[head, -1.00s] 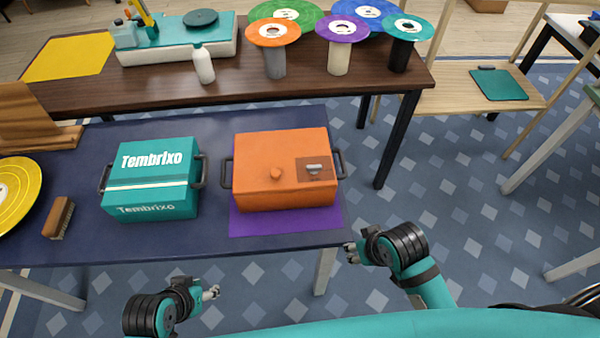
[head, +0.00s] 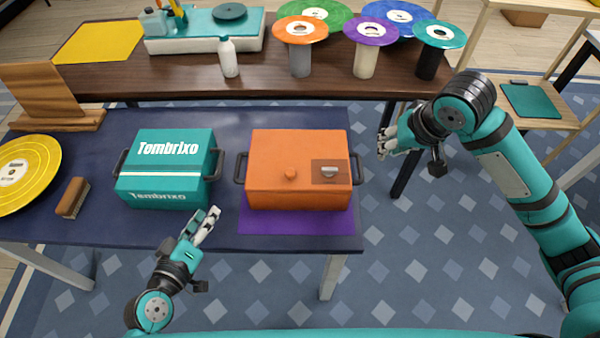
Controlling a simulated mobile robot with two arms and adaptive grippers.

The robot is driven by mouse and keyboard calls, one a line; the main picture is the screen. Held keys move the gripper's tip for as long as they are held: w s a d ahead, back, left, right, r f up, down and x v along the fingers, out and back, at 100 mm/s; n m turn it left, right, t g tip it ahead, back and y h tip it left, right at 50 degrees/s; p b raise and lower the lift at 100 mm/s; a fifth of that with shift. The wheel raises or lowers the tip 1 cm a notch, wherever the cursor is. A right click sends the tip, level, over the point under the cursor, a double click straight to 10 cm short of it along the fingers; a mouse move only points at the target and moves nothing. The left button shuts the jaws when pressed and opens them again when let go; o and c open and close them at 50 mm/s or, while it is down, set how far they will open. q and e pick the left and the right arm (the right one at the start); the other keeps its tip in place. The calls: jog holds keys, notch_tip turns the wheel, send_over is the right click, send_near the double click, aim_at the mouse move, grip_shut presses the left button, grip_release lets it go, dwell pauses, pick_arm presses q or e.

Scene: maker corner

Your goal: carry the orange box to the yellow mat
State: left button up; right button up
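The orange box (head: 270,155) sits on a purple mat (head: 290,226) on the dark blue table, with a dark handle on each side. The yellow mat (head: 101,41) lies on the brown table behind, at the far left. My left gripper (head: 207,226) is in front of the teal box's right corner, left of the orange box and apart from its left handle. My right gripper (head: 384,144) is just right of the orange box's right handle, with a small gap. Both look empty; their finger gaps are hard to make out.
A teal box (head: 165,176) stands left of the orange box. A brush (head: 72,197), a yellow record (head: 20,175) and a wooden stand (head: 45,95) are further left. A white bottle (head: 228,58), a teal-topped machine (head: 205,40) and disc-topped stands line the brown table.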

aim_at(237, 170)
pick_arm(q)
jog(key=shift+w, duration=0.1)
